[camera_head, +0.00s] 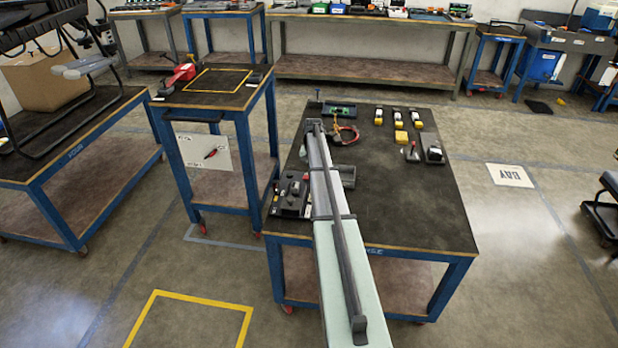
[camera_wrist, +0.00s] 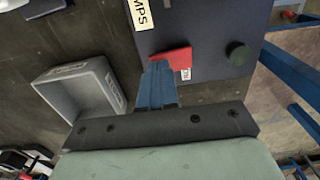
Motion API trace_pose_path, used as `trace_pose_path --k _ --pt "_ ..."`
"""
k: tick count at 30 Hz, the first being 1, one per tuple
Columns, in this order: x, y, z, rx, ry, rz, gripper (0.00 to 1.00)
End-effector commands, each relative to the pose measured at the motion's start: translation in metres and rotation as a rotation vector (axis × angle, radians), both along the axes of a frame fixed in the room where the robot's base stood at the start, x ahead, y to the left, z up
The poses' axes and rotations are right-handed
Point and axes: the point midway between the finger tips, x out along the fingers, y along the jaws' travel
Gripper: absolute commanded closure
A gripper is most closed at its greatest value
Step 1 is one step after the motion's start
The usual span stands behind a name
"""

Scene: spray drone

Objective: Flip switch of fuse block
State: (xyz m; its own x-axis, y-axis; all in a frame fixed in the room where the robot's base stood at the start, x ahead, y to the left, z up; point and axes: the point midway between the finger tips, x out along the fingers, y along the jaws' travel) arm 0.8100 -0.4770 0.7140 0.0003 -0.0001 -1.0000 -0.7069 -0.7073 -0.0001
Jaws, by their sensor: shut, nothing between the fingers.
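The fuse block appears to be the dark box (camera_head: 289,197) at the left edge of the near table in the head view. In the wrist view a dark blue-grey block (camera_wrist: 212,28) fills the top middle, with a white label ending in "MPS", a red switch (camera_wrist: 174,58) and a dark round knob (camera_wrist: 238,53). My gripper (camera_wrist: 157,68) is shut and empty, its blue fingertips at the red switch's lower left, overlapping it in the picture. I cannot tell whether they touch. In the head view my arm hides the gripper.
A grey open tray (camera_wrist: 70,83) lies left of my fingers in the wrist view. On the near table (camera_head: 405,208) are a green board (camera_head: 338,109), coloured cables (camera_head: 346,134), several yellow-and-white parts and a small joystick (camera_head: 411,152). The table's right front is bare.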

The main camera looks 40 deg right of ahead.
Motion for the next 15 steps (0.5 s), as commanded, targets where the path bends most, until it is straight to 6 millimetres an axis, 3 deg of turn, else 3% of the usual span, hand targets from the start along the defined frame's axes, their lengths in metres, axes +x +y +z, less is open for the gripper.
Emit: trace_pose_path --k 15 --pt "0.0001 0.0001 -0.0067 0.000 0.000 0.000 1.00"
